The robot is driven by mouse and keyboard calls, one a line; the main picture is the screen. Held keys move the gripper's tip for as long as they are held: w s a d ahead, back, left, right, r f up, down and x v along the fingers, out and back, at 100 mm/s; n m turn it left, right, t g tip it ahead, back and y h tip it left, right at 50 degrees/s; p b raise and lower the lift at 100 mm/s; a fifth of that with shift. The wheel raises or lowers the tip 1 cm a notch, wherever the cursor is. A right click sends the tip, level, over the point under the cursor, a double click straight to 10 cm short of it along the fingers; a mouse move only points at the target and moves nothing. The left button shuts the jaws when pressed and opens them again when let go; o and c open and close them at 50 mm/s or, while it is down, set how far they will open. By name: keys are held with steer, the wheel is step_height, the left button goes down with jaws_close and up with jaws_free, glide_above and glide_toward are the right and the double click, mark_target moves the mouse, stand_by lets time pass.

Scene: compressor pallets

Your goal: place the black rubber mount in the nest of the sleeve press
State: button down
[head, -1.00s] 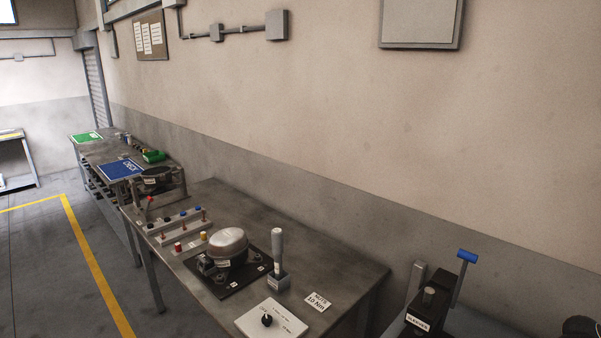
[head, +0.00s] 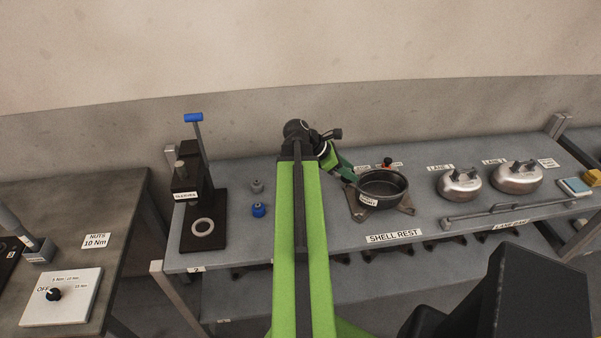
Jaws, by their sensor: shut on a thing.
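The sleeve press (head: 186,186) is black with a blue-tipped lever and stands at the left of the grey bench. A pale ring marks its nest (head: 203,227) on the black base, and the nest looks empty. My gripper (head: 349,176) is at the left side of the open dark shell, well to the right of the press. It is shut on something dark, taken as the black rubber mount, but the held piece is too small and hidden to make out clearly. A grey mount (head: 257,186) and a blue mount (head: 258,210) stand on the bench right of the press.
The open dark shell (head: 381,192) sits on the shell rest, near my gripper. Two silver domes (head: 460,184) and a grey bar (head: 495,214) lie farther right. A separate table (head: 70,200) with a dial box (head: 62,297) is at the left. My green arm hides the bench's middle.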

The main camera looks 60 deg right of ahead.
steer(key=shift+f+b, duration=4.55)
steer(key=shift+f, duration=0.45)
steer(key=c, duration=0.9)
jaws_free()
steer(key=shift+r, duration=0.1)
steer(key=shift+r+p, duration=0.2)
steer(key=shift+p, duration=0.1)
steer(key=p+v, duration=0.8)
steer(key=v, duration=0.4)
